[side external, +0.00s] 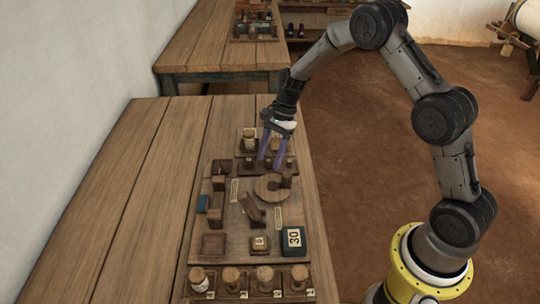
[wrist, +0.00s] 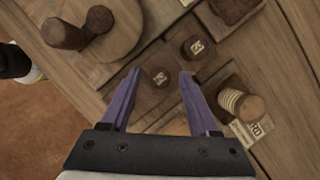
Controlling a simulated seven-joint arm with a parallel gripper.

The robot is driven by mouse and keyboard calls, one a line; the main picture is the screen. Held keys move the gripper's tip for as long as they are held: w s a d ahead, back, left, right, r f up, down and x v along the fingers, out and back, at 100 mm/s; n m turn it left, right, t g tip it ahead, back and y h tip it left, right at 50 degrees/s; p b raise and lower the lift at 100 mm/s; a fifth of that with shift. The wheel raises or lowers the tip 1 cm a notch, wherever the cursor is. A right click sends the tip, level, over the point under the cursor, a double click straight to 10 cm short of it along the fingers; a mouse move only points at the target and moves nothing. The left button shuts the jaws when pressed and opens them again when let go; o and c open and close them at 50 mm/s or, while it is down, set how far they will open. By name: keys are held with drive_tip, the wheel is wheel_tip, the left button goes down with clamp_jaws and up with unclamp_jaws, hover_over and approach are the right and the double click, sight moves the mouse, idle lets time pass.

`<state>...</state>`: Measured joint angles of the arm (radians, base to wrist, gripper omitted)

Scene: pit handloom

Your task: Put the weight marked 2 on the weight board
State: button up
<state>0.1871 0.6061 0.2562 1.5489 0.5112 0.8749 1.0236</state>
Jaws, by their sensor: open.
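My gripper (side external: 270,162) is open and points down over the far end of the wooden work board (side external: 222,249), with nothing held. In the wrist view, a small dark weight (wrist: 160,78) lies between and just beyond the fingertips (wrist: 159,74); its pale mark is hard to read. A second small dark weight (wrist: 196,48) is beside it, up and to the right, with a pale mark that may be a 2. Both sit on a dark wooden holder. In the side view the fingers partly hide this spot. I cannot tell for sure which part is the weight board.
A round wooden disc (side external: 268,188) with an upright peg stands near the gripper. A wound spool (wrist: 240,104) is at right in the wrist view. A block marked 30 (side external: 293,240) and several jars (side external: 232,279) are at the near end. The table's left side is clear.

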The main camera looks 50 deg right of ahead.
drive_tip(key=v, duration=1.2)
drive_tip(key=s+a+r+n+t+h, duration=0.2)
drive_tip(key=s+a+r+n, duration=0.2)
drive_tip(key=s+r+n, duration=0.6)
drive_tip(key=s+r+n+t+h, duration=0.1)
drive_tip(key=s+n, duration=0.7)
drive_tip(key=s, duration=1.2)
drive_tip(key=a+t+h, duration=0.1)
drive_tip(key=t, duration=0.1)
drive_tip(key=shift+s+t, duration=0.3)
drive_tip(key=shift+s, duration=0.05)
